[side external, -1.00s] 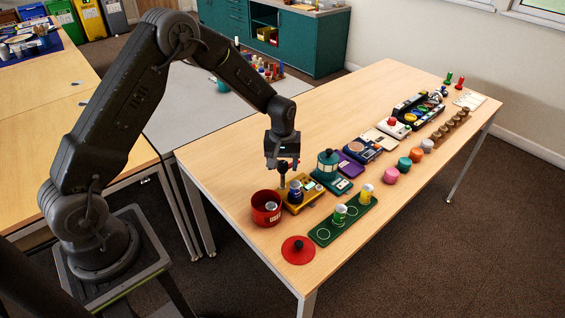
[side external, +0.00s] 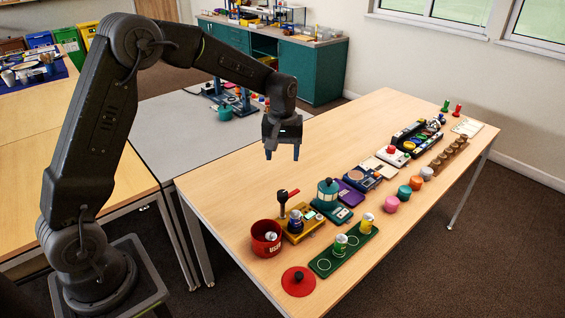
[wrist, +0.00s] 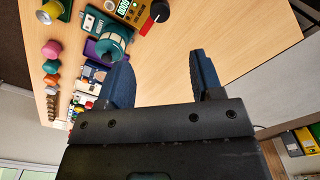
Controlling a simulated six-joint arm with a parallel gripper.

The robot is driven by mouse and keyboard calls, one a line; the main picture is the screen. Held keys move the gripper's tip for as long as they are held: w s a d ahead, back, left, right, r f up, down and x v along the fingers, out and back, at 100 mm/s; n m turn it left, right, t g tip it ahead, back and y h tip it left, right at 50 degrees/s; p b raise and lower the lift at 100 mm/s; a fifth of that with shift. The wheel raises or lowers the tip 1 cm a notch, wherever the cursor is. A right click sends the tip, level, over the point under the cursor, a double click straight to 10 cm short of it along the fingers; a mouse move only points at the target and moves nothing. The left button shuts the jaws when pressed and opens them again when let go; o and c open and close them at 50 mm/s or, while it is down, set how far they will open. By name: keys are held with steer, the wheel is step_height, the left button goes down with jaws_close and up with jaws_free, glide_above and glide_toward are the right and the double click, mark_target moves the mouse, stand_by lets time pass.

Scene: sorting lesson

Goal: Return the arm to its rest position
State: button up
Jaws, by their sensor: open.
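My gripper (side external: 283,152) is open and empty, raised above the wooden table (side external: 235,165) and pointing down. In the wrist view, the two dark blue fingers of my gripper (wrist: 168,85) stand apart with bare table between them. My gripper is clear of everything on the table.
A red pot (side external: 265,240) holding a can, a red disc lid (side external: 298,281) and a green tray (side external: 325,262) with two cans are at the near end. Several devices and coloured pots run along the table. Its left side is clear.

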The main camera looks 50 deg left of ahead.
steer(key=shift+r, duration=0.15)
steer(key=s+d+r+m+t, duration=0.2)
steer(key=s+d+r+m, duration=0.2)
steer(key=s+r, duration=0.7)
steer(key=s+d+r+m+t, duration=0.1)
steer(key=s+d+m+t, duration=0.2)
steer(key=s, duration=1.3)
steer(key=shift+d+r+m+t, duration=0.2)
steer(key=shift+r+m+t, duration=0.15)
steer(key=shift+m, duration=0.75)
